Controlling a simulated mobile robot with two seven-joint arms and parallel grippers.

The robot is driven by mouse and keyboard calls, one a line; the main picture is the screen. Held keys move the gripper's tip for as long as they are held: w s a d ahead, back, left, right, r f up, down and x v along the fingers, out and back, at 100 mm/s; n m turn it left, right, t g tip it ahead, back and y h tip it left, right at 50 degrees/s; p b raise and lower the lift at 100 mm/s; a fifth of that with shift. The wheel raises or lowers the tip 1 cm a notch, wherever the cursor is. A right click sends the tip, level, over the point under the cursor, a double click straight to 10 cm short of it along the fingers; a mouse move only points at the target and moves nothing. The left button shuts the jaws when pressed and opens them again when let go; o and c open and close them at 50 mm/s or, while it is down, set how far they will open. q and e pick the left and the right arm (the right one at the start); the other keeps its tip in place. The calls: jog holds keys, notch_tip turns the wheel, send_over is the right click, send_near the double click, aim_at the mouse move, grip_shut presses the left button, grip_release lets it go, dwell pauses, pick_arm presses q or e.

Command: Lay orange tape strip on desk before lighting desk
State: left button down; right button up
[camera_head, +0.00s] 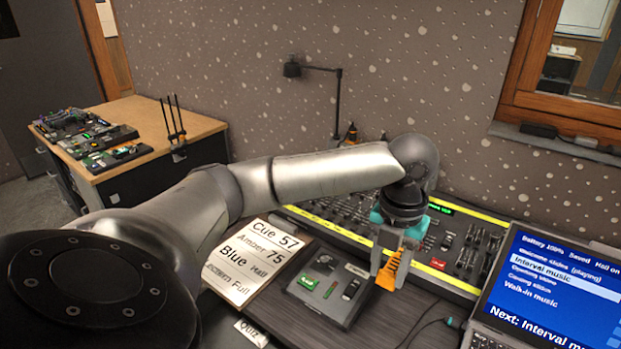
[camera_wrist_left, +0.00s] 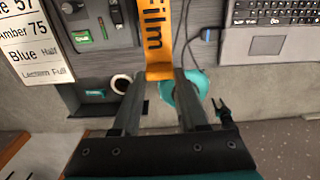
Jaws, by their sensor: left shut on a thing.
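The orange tape strip (camera_head: 398,265), with dark lettering, is held between the fingers of my left gripper (camera_head: 385,278). In the left wrist view the strip (camera_wrist_left: 158,45) reads "Film" and stretches up from between the fingers (camera_wrist_left: 158,88). My left gripper is shut on it, over or near the front edge of the lighting desk (camera_head: 470,245). That desk is a long fader console with yellow edges, partly hidden by my left arm. Whether the strip touches the dark desk top (camera_head: 385,325) I cannot tell. My right gripper is not in view.
A small control box (camera_head: 325,285) sits left of the gripper, beside a printed cue sheet (camera_head: 250,262). An open laptop (camera_head: 560,290) stands at the right, with a cable (camera_head: 430,325) near it.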

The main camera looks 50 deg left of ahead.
pick_arm(q)
notch_tip(320, 180, down, 15)
jog(key=b, duration=0.4)
jog(key=shift+f, duration=0.2)
notch_tip(320, 180, down, 4)
jog(key=shift+r+b, duration=0.1)
jog(key=shift+b, duration=0.65)
jog(key=shift+f, duration=0.4)
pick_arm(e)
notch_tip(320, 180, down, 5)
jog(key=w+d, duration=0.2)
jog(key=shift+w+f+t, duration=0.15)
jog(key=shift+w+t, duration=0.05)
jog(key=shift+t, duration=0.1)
